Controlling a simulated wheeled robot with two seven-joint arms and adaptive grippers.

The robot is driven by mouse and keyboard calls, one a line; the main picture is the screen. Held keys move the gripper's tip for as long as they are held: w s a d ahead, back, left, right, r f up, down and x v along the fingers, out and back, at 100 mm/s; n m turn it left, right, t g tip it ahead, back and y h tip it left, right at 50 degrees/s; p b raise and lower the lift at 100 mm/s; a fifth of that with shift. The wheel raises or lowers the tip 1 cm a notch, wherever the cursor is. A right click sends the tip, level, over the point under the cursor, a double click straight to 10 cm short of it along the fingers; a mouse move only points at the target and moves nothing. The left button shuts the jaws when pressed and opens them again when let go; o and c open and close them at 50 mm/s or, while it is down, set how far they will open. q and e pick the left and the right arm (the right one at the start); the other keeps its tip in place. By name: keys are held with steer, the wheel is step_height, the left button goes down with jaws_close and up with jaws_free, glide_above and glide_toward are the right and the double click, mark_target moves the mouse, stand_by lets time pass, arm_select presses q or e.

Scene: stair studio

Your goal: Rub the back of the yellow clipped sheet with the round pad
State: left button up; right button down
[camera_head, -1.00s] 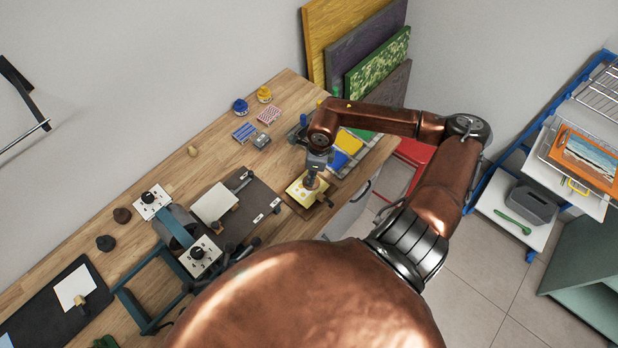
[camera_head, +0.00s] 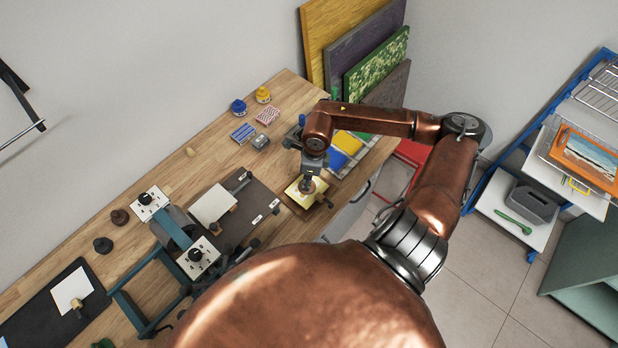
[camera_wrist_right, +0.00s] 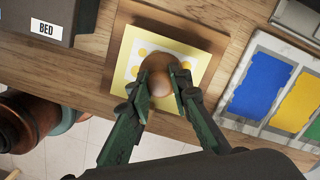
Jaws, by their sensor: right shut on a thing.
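The yellow clipped sheet (camera_head: 297,196) lies on a small wooden board at the bench's front edge. In the right wrist view the sheet (camera_wrist_right: 126,50) shows a yellow border around a pale middle with yellow spots. My right gripper (camera_head: 307,180) points down over it. In the right wrist view my right gripper (camera_wrist_right: 160,93) is shut on the round pad (camera_wrist_right: 158,68), a brown rounded piece, which covers the sheet's middle. I cannot tell whether the pad's underside touches the sheet. My left gripper is out of view.
A tray of blue, yellow and green panels (camera_head: 347,142) sits just right of the sheet. A dark press bed (camera_head: 260,196) labelled BED lies to its left. Inks, small blocks and the teal press frame stand along the bench. Bare wood lies behind the press bed.

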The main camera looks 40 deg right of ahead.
steer(key=shift+a, duration=0.7)
steer(key=shift+a, duration=0.1)
steer(key=shift+s+a+b, duration=0.15)
steer(key=shift+a+b, duration=0.35)
steer(key=shift+a, duration=0.35)
step_height(320, 180, up, 7)
steer(key=p, duration=0.3)
